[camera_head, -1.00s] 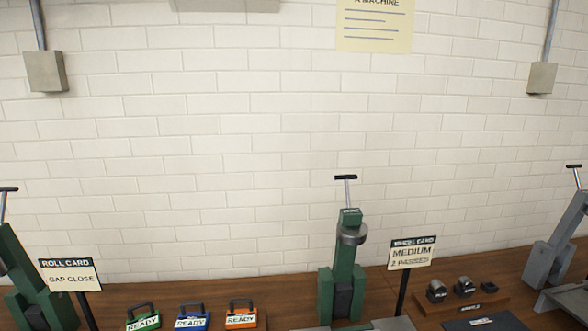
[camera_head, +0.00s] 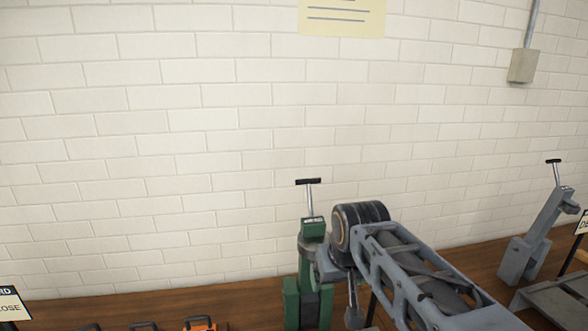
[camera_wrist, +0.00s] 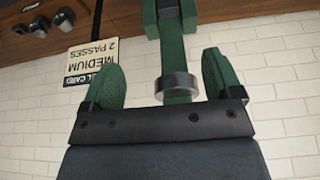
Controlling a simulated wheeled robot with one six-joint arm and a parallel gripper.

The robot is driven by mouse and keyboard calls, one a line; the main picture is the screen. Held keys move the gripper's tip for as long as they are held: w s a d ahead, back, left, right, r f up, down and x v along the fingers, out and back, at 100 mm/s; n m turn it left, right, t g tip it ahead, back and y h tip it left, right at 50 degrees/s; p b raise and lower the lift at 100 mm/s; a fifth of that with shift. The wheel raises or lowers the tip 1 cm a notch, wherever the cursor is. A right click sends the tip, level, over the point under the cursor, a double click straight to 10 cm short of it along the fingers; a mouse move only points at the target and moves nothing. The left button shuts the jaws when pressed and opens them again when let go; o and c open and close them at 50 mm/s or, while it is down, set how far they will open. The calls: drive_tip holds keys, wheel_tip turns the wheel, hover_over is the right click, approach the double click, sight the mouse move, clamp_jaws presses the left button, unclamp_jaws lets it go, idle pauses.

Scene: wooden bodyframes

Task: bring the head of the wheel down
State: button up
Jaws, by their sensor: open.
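The green wheel machine (camera_head: 308,284) stands upright on the bench in the head view, with a dark T-handle (camera_head: 308,182) above its green head (camera_head: 313,228). My arm covers part of its right side. In the wrist view, which is upside down, the machine's green column (camera_wrist: 172,45) and grey round wheel (camera_wrist: 176,88) show between and beyond my fingers. My gripper (camera_wrist: 161,72) is open, its two green ribbed fingers apart on either side of them, with nothing held. The T-handle is hidden in the wrist view. Contact with the machine cannot be told.
A wheel card reading "MEDIUM 2 PASSES" (camera_wrist: 92,58) stands beside the machine, with dark wheels (camera_wrist: 64,18) on a wooden holder past it. An orange case (camera_head: 205,325) is at the lower left. A grey machine (camera_head: 538,235) stands at the right. The brick wall (camera_head: 150,170) is behind.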

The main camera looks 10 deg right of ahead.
sight(309, 182)
drive_tip(key=shift+o, duration=1.2)
drive_tip(key=w+r+p, duration=0.3)
drive_tip(key=w+r, duration=0.5)
drive_tip(key=r, duration=0.4)
drive_tip(key=w+r+p, duration=0.3)
drive_tip(key=w+r, duration=0.6)
drive_tip(key=r, duration=0.4)
drive_tip(key=shift+a+p, duration=0.3)
drive_tip(key=shift+p, duration=0.1)
drive_tip(key=x, duration=1.3)
drive_tip(key=shift+w+f, duration=0.1)
drive_tip(key=shift+w, duration=0.15)
